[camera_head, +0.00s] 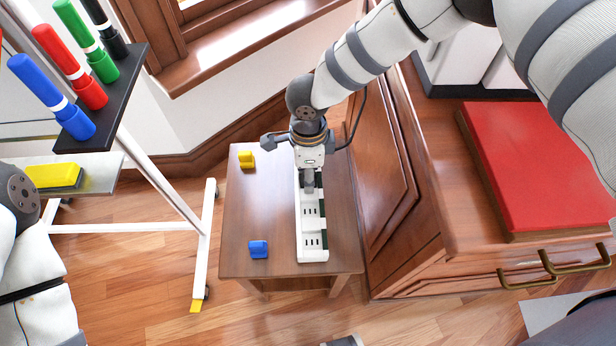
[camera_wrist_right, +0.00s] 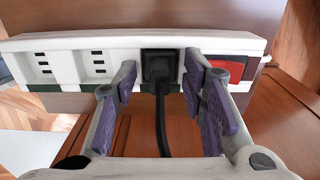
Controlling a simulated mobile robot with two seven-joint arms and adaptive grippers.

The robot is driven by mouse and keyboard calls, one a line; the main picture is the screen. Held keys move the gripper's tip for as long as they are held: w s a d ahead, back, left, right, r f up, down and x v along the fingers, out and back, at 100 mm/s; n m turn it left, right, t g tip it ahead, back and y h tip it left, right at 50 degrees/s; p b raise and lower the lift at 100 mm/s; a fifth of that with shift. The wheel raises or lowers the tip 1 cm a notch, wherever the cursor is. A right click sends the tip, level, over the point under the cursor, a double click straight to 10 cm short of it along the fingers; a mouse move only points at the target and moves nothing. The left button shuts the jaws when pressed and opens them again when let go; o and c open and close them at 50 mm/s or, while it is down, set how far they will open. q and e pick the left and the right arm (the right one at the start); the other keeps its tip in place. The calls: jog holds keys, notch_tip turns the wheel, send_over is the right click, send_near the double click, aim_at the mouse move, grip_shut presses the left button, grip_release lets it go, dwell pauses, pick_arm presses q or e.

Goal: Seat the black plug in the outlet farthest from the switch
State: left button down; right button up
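A white power strip (camera_head: 312,253) lies along the small wooden table, and its side shows in the right wrist view (camera_wrist_right: 70,42). The wrist view shows two empty outlets at left and a red switch (camera_wrist_right: 228,70) at right. The black plug (camera_wrist_right: 159,66) is at the outlet closest to the switch, its cord hanging toward the camera; I cannot tell whether it is fully seated. My right gripper (camera_head: 308,184) is over the strip. Its purple-padded fingers (camera_wrist_right: 159,80) stand either side of the plug with visible gaps. It hides the plug in the head view. My left gripper is out of view.
A yellow block (camera_head: 246,159) and a blue block (camera_head: 258,249) lie on the table (camera_head: 240,215), left of the strip. A wooden cabinet (camera_head: 420,210) with a red-topped item (camera_head: 550,160) stands close at right. A white-legged marker stand (camera_head: 204,240) is at left.

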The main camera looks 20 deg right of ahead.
jog(key=shift+r, duration=0.1)
grip_shut()
